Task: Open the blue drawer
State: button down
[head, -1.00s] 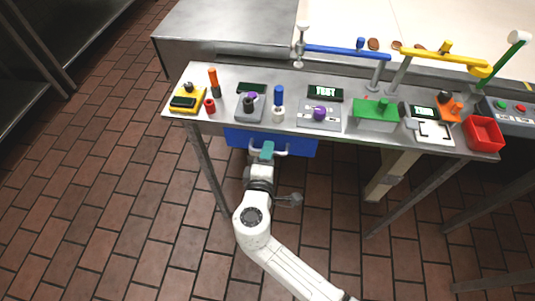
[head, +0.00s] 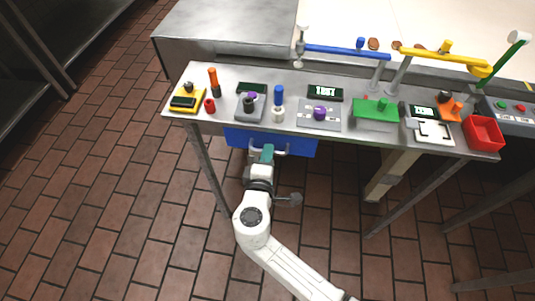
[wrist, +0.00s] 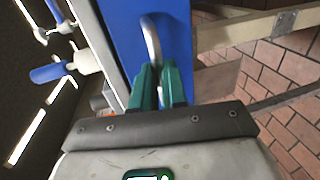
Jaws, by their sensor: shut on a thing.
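The blue drawer (head: 303,146) sits under the front edge of the metal table, with a light handle (head: 284,153) across its front. In the head view my gripper (head: 267,150) is at the left part of that handle. In the wrist view the blue drawer front (wrist: 172,20) fills the upper middle, and the handle (wrist: 151,42) runs down to the green fingertips. My gripper (wrist: 158,75) is shut on the handle there. The fingers hide the gripped part of the handle. How far the drawer stands out from the table is hard to tell.
The metal table (head: 340,138) carries several devices, including a yellow box (head: 187,98) and a red bin (head: 484,133). A table leg (head: 208,170) stands left of my arm, and a wooden beam (head: 393,176) is to the right. The tiled floor in front is open.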

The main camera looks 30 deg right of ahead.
jog(key=shift+a, duration=0.1)
jog(key=f+v, duration=0.3)
jog(key=v, duration=1.2)
jog(key=shift+s+a, duration=0.35)
jog(key=shift+s, duration=0.3)
jog(key=shift+f, duration=0.1)
jog(key=c, duration=1.2)
grip_release()
jog(key=b+v, duration=0.1)
jog(key=v, duration=0.9)
jog(key=shift+s+a, duration=0.25)
jog(key=shift+s, duration=0.05)
jog(key=shift+d, duration=0.1)
